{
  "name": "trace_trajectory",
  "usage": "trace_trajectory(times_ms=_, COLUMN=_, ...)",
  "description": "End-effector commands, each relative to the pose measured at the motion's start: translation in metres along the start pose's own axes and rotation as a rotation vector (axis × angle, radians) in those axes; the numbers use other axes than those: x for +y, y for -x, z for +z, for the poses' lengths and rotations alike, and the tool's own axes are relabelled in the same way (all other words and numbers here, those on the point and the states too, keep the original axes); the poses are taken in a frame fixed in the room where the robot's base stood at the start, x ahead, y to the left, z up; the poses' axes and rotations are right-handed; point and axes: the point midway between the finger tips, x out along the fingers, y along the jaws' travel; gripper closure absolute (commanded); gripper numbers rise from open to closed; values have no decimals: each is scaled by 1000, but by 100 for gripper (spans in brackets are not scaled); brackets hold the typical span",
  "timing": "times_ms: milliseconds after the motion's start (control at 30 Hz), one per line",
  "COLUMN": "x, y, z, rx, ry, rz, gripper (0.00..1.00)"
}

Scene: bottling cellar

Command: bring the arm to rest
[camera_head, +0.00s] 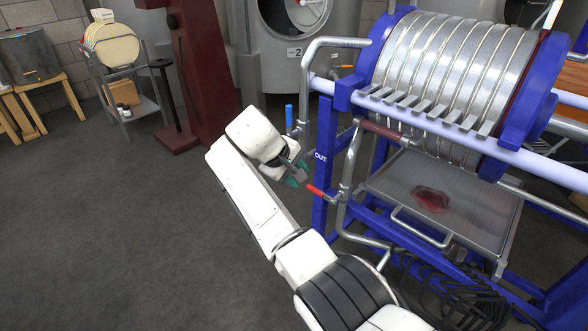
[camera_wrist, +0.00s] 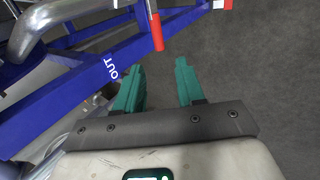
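My white arm reaches up from the bottom of the head view, and my gripper (camera_head: 299,174) is beside the blue frame post marked OUT. In the wrist view my gripper (camera_wrist: 160,66) has its two teal fingers apart, with nothing between them but grey floor. A red valve handle (camera_head: 321,191) on a steel pipe is just right of the gripper in the head view. The red handle (camera_wrist: 156,33) shows beyond the fingertips in the wrist view, apart from them. A blue valve handle (camera_head: 289,117) stands upright above the gripper.
The blue-framed plate filter (camera_head: 455,75) fills the right side, with a drip tray (camera_head: 485,205) holding a dark red puddle below it. Hoses lie under the frame. A dark red stand (camera_head: 203,70) and a rack (camera_head: 145,105) are behind. The floor (camera_head: 95,235) at left is clear.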

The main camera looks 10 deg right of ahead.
Motion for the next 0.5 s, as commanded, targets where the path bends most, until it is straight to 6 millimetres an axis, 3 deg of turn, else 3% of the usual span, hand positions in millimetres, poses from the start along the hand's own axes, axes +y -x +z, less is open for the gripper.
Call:
trace_trajectory(times_ms=167, x=0, y=0, z=0, rx=0, ry=0, rz=0, gripper=62)
trace_trajectory(times_ms=267, x=-10, y=-14, z=9, rx=-2, ry=-12, rz=-20, gripper=62)
trace_trajectory(times_ms=367, x=-30, y=-39, z=29, rx=-4, ry=-41, rz=-62, gripper=62)
trace_trajectory(times_ms=500, x=-68, y=-81, z=75, rx=-7, ry=-108, rz=-143, gripper=62)
